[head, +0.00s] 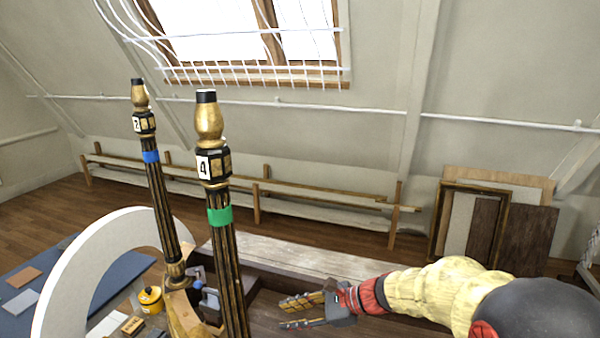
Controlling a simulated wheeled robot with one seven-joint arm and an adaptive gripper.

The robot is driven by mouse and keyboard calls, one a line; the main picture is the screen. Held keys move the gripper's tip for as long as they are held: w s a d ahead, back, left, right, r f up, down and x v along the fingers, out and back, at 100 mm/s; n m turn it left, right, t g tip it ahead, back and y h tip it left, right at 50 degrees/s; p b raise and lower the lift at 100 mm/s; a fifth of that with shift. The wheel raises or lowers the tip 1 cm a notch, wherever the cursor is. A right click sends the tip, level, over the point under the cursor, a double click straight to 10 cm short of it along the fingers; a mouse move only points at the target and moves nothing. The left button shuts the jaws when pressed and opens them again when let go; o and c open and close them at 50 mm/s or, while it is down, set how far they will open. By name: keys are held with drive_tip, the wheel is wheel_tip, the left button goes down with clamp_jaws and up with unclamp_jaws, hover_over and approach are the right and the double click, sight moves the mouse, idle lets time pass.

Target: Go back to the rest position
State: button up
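My gripper (281,314) is at the lower middle of the head view, at the end of my arm, which reaches in from the right. Its two fingers point left and stand apart, with nothing visible between them. A black and gilt leg (228,262) with a number 4 label and green tape rises upright to the left of the gripper. Another such leg (160,190), with blue tape and a partly turned number label, stands further left. The gripper appears apart from both legs.
A white curved piece (75,262) rises at left beside a blue-covered surface (22,262). A yellow container (150,299) and a small clamp-like item (210,298) sit near the legs. A long bench (310,212) lines the back wall; framed panels (495,225) lean at right.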

drive_tip(key=s+d+r+n+h+b, duration=0.1)
drive_tip(key=s+d+n+h+b, duration=0.15)
drive_tip(key=s+d+n, duration=0.4)
drive_tip(key=s+d+r+n+h+b, duration=0.1)
drive_tip(key=s+d+n+h+b, duration=0.2)
drive_tip(key=s, duration=0.7)
drive_tip(key=s+d+n+t+h+b, duration=0.2)
drive_tip(key=s+d+n+h, duration=0.4)
drive_tip(key=s+d, duration=0.5)
drive_tip(key=shift+d+f+n+t, duration=0.2)
drive_tip(key=shift+f+n+t, duration=0.2)
drive_tip(key=shift+n, duration=0.65)
